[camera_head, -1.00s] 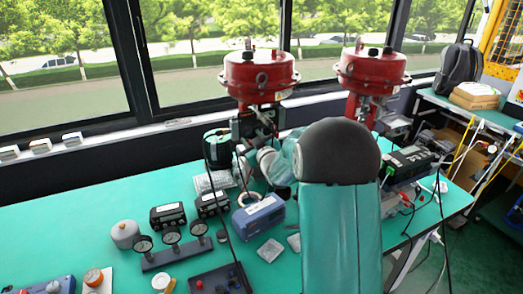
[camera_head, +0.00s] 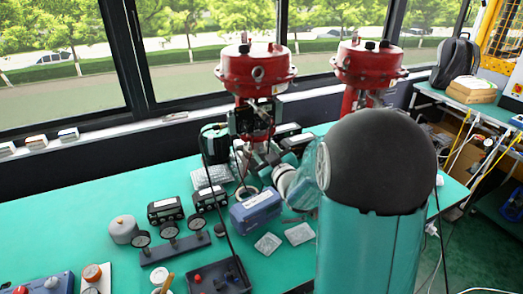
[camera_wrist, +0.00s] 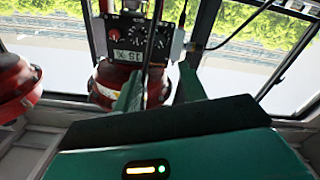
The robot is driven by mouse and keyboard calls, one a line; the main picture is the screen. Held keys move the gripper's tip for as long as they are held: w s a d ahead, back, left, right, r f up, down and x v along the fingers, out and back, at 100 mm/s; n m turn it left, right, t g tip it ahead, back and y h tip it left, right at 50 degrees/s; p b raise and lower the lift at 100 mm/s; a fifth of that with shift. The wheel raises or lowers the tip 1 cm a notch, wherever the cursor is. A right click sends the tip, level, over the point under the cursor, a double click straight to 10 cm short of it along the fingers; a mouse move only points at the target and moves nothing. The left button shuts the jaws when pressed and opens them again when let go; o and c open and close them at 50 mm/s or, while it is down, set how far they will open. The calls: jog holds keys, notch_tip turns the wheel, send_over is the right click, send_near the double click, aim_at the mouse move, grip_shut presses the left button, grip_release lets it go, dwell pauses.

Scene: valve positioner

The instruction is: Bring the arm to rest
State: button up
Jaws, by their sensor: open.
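My gripper (camera_wrist: 160,80) shows in the wrist view as two teal fingers standing apart with nothing held between them. Beyond the fingers is the valve positioner (camera_wrist: 128,42), a grey-black box with a dial and a red knob. A dark cable passes in front of it. In the head view the positioner (camera_head: 250,122) hangs under the left red valve actuator (camera_head: 256,70). My arm reaches from the lower right toward it. My fingers are small and partly hidden there, and I cannot tell their exact gap to the valve.
The teal bench (camera_head: 60,235) holds black meters (camera_head: 166,211), a row of gauges (camera_head: 172,242), a blue-grey box (camera_head: 256,211) and a black tray (camera_head: 215,280). A second red actuator (camera_head: 368,64) stands to the right. Windows line the back.

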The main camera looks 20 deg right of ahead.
jog(key=s+a+r+m+g, duration=0.1)
jog(key=s+a+g, duration=0.3)
jog(key=s, duration=0.6)
jog(key=s+a+r+m+g, duration=0.1)
jog(key=s+a+g, duration=0.3)
jog(key=s, duration=0.6)
jog(key=s+a+r+m+g, duration=0.2)
jog(key=s+a+g, duration=0.2)
jog(key=s+a, duration=0.3)
jog(key=s, duration=0.3)
jog(key=shift+a, duration=0.15)
jog(key=shift+s, duration=0.1)
dwell(0.7)
